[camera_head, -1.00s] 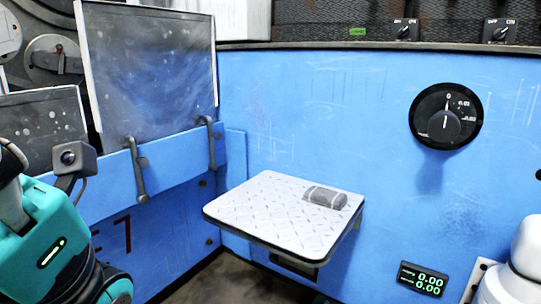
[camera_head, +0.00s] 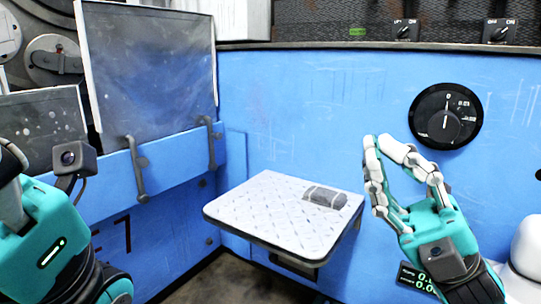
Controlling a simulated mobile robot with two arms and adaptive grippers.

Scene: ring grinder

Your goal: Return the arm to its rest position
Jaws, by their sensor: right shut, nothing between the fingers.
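My right gripper (camera_head: 378,143) is in the right half of the head view, in front of the blue panel and to the right of the white shelf. Its two grey fingers point up and meet at the tips, with nothing between them. The tips are below and to the left of the black dial (camera_head: 446,115), apart from it in the picture. My left arm (camera_head: 58,240) stands at the left edge, but its fingers are not seen.
A white quilted shelf (camera_head: 255,210) with a grey block (camera_head: 325,197) on it juts from the blue wall (camera_head: 320,110). A green-digit display (camera_head: 410,275) is partly hidden by my right gripper. A dark glass guard (camera_head: 150,60) and switches (camera_head: 405,30) are at the back.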

